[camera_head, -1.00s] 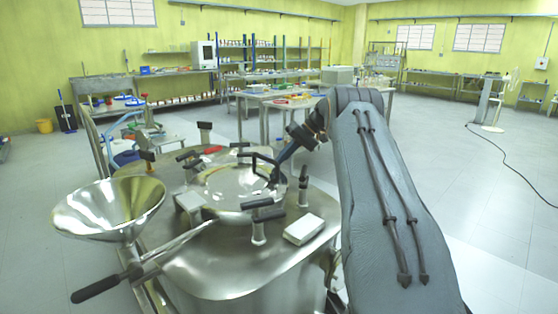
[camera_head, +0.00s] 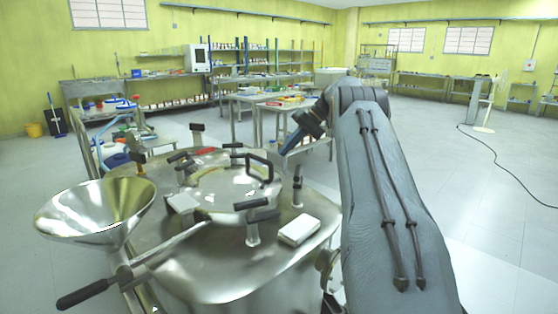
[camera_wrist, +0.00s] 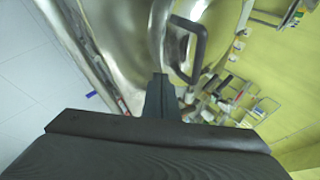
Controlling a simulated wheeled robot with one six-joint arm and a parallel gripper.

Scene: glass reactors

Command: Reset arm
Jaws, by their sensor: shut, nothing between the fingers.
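My arm reaches forward on the right side of the head view, and my gripper (camera_head: 284,152) is above the far right part of the steel reactor's top (camera_head: 225,277). In the wrist view my gripper (camera_wrist: 160,80) has its fingers together, with nothing between them. The round reactor lid (camera_head: 215,188) is shut and has a black loop handle (camera_head: 262,165). That handle also shows in the wrist view (camera_wrist: 203,50), just beyond the fingertips; they look apart from it.
A steel funnel (camera_head: 95,212) and a black-gripped lever (camera_head: 88,293) stand at the reactor's left. Black-handled clamps and a white box (camera_head: 299,230) are on its top. Work tables (camera_head: 250,97) stand behind. The floor at right is mostly clear, with a black cable.

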